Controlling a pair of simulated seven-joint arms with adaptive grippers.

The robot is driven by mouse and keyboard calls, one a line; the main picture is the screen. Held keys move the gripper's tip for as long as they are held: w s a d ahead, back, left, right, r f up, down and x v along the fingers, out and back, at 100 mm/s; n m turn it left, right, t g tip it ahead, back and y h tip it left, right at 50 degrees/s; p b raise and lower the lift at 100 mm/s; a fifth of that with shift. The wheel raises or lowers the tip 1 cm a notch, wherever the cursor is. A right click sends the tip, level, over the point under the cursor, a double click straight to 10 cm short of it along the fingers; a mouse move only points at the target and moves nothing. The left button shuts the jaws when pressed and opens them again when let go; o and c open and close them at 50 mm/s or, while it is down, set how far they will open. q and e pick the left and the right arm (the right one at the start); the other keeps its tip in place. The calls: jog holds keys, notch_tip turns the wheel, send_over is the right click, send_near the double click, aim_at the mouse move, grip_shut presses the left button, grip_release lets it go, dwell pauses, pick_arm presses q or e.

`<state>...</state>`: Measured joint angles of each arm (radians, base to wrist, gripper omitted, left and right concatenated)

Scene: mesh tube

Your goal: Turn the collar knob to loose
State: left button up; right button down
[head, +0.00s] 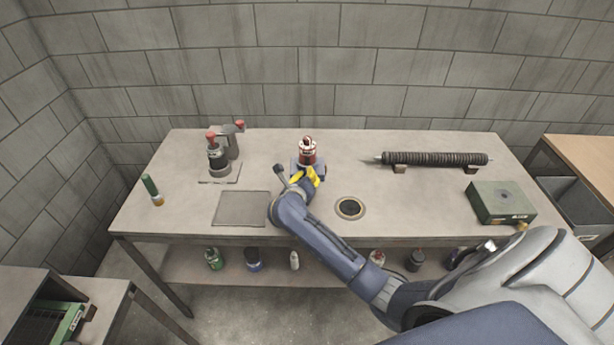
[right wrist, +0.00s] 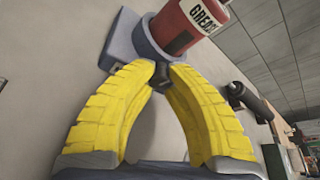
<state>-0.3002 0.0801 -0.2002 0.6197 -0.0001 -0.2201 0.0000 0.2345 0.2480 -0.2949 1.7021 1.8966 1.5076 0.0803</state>
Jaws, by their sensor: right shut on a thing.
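The red grease canister (head: 308,152) stands upright at the back middle of the table, in a blue-grey collar (head: 296,170). In the right wrist view the canister (right wrist: 190,25) sits in the collar (right wrist: 150,47), which is on a blue-grey base. A small dark collar knob (right wrist: 161,76) projects from the collar toward me. My right gripper (head: 313,178) is at the front of the collar. In the right wrist view its yellow fingertips (right wrist: 163,72) are closed around the knob. Whether the knob has turned cannot be told. My left gripper is not in view.
A dark ribbed tube (head: 434,158) rests on two brown supports at right, near a green box (head: 500,202). A round dark opening (head: 350,208) lies right of my forearm. The front-left tabletop is mostly clear.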

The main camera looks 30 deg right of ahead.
jog(key=shift+w+r+n+h, duration=0.15)
jog(key=shift+n+h, duration=0.35)
jog(key=shift+n, duration=0.3)
jog(key=c, duration=1.2)
grip_release()
